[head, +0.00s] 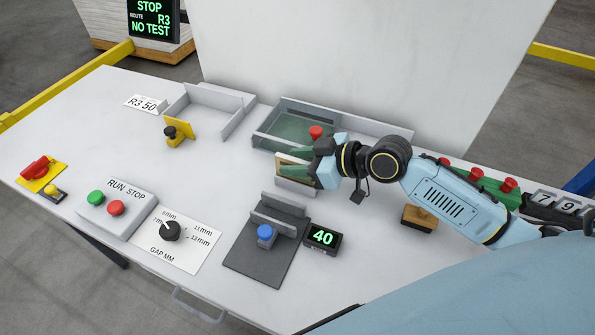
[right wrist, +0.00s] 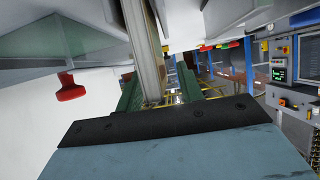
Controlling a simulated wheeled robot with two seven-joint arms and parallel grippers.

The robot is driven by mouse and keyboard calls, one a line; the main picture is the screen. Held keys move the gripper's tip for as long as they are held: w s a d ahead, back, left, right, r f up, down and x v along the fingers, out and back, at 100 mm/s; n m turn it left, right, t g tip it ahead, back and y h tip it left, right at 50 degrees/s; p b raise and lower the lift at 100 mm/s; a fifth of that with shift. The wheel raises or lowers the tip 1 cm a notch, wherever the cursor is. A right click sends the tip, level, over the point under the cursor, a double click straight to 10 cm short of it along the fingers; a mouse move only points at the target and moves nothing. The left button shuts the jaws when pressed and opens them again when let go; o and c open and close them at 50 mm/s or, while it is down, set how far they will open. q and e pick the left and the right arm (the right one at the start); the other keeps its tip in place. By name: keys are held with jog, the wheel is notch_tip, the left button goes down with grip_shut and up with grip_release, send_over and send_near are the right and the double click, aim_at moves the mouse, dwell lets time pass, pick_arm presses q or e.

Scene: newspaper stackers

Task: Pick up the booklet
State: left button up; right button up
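The booklet (head: 290,159) appears as a thin tan-edged piece at the front of the green-floored tray (head: 262,138), partly hidden by my right gripper. In the right wrist view a pale beige upright strip, which looks like the booklet (right wrist: 146,50), stands between the green fingers. My right gripper (head: 293,167) has its fingers on either side of it. They are apart, with a gap showing beside the right finger in the wrist view (right wrist: 160,90). The strip lies close to the left finger; I cannot tell if they touch. My left gripper is not in view.
A red knob (head: 316,131) stands close by the gripper. A grey stand with a blue button (head: 266,232) and a "40" display (head: 322,237) are in front. A wooden block (head: 419,217) lies under my right arm.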

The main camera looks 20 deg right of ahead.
grip_shut()
dwell(0.3)
